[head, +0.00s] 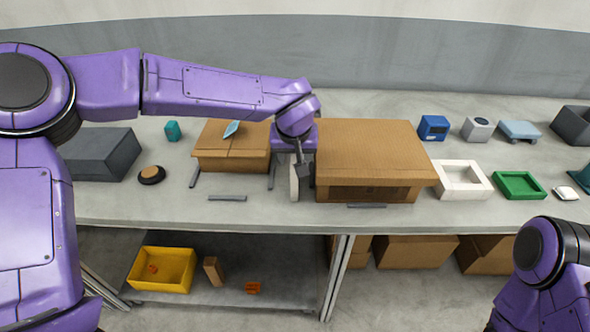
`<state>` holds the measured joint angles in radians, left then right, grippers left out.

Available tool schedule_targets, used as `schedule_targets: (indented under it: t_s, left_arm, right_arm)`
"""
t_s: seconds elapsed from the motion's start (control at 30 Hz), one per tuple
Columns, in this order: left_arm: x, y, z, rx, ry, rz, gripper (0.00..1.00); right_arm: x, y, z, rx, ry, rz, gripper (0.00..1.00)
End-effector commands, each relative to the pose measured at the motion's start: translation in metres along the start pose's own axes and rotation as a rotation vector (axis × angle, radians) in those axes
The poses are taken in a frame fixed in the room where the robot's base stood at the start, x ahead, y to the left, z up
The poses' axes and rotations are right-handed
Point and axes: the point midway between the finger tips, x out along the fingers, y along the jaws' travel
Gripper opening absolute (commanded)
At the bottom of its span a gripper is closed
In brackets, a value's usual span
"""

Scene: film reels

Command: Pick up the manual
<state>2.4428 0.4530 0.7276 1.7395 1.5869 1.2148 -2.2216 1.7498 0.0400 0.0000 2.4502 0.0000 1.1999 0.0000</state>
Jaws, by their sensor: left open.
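I cannot pick out the manual for certain. A small light-blue flat item (231,129) lies on top of the smaller cardboard box (232,162), left of my left gripper, and may be it. My left gripper (300,184) points down in the gap between the smaller box and the larger cardboard box (368,150). It is open, with its fingers low near the tabletop, and I see nothing held in it. Its wrist hides part of the gap. My right arm shows at the lower right, but its gripper is out of view.
On the grey table (470,215) are a dark grey box (100,152), a round black item (151,175), a white tray (462,194), a green tray (520,186) and a blue device (433,127). A yellow bin (150,284) stands on the shelf below. The table's front left is mostly clear.

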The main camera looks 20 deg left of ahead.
Motion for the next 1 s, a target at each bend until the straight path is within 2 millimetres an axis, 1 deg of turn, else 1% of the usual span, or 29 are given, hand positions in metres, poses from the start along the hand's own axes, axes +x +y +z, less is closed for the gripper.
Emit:
schedule_targets:
  t_s: [0.1, 0.2, 0.43, 0.47, 0.5, 0.57, 0.6, 0.63, 0.9, 1.0]
  left_arm:
    - [0.023, 0.0, -0.002, 0.002, -0.003, -0.003, 0.51]
    - [0.035, 0.0, -0.002, 0.0, -0.002, -0.001, 0.51]
    - [0.038, 0.0, -0.002, 0.0, 0.0, 0.0, 0.51]
    - [0.038, 0.0, -0.002, 0.0, 0.0, 0.0, 0.48]
    - [0.038, 0.0, -0.002, 0.0, -0.001, 0.0, 0.35]
    - [0.038, 0.0, -0.002, 0.0, -0.001, 0.0, 0.15]
    - [0.038, 0.0, -0.002, 0.0, -0.001, 0.0, 0.02]
    - [0.038, 0.0, -0.002, 0.0, -0.001, 0.0, 0.0]
    - [0.037, 0.0, -0.003, 0.0, 0.0, 0.0, 0.0]
    - [0.032, 0.0, -0.005, -0.001, 0.002, 0.001, 0.0]
  right_arm:
    - [-0.003, 0.0, -0.001, 0.0, 0.0, 0.0, 0.43]
    - [-0.003, 0.0, -0.001, 0.0, 0.0, 0.0, 0.43]
    - [-0.002, 0.0, -0.001, 0.0, 0.0, 0.0, 0.43]
    - [-0.002, 0.0, -0.001, 0.0, 0.0, 0.0, 0.43]
    - [-0.002, 0.0, -0.001, 0.0, 0.0, 0.0, 0.43]
    - [-0.002, 0.0, -0.001, 0.0, 0.0, 0.0, 0.43]
    - [-0.002, 0.0, -0.001, 0.0, 0.0, 0.0, 0.43]
    - [-0.002, 0.0, -0.001, 0.0, 0.0, 0.0, 0.43]
    - [-0.003, 0.0, -0.001, 0.0, 0.0, 0.0, 0.43]
    - [-0.003, 0.0, -0.001, 0.0, 0.0, 0.0, 0.43]
